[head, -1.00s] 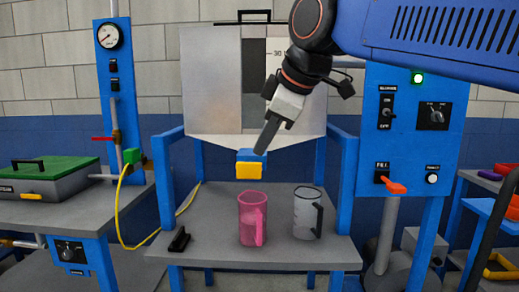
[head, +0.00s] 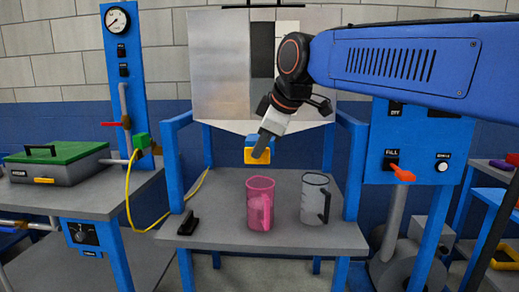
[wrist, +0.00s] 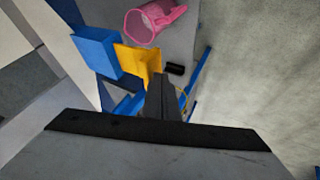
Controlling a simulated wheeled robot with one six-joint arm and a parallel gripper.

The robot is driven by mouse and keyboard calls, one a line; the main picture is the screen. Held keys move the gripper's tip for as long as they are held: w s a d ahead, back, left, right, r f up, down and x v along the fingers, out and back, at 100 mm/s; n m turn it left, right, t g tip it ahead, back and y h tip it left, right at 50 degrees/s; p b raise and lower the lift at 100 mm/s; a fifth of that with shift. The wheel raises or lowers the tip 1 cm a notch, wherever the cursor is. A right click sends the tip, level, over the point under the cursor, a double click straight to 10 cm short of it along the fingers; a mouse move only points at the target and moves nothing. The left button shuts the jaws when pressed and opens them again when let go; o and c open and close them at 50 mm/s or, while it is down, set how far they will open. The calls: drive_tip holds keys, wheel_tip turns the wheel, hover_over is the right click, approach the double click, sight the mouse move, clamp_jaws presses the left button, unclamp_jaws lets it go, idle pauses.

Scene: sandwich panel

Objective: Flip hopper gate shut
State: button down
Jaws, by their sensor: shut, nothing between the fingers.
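The metal hopper (head: 222,75) hangs in the blue frame, with a blue outlet (head: 249,142) at its bottom. The yellow gate (head: 251,157) sits at the outlet's lower end; the wrist view shows the gate (wrist: 148,62) beside the blue outlet (wrist: 97,52). My gripper (head: 261,151) is shut and empty. Its fingertips overlap the gate's front in the head view and hide part of it. In the wrist view the fingertips (wrist: 161,82) are close to the gate's edge; whether they touch I cannot tell.
A pink jug (head: 260,203) stands on the grey shelf (head: 285,237) below the outlet, with a clear jug (head: 313,199) to its right. A black object (head: 188,223) lies at the shelf's left. Blue frame posts (head: 173,170) flank the space.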

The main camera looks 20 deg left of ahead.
idle(0.3)
drive_tip(key=w, duration=0.2)
drive_tip(key=w+a, duration=0.1)
drive_tip(key=w, duration=0.1)
drive_tip(key=shift+w, duration=0.4)
drive_tip(key=shift+r, duration=0.1)
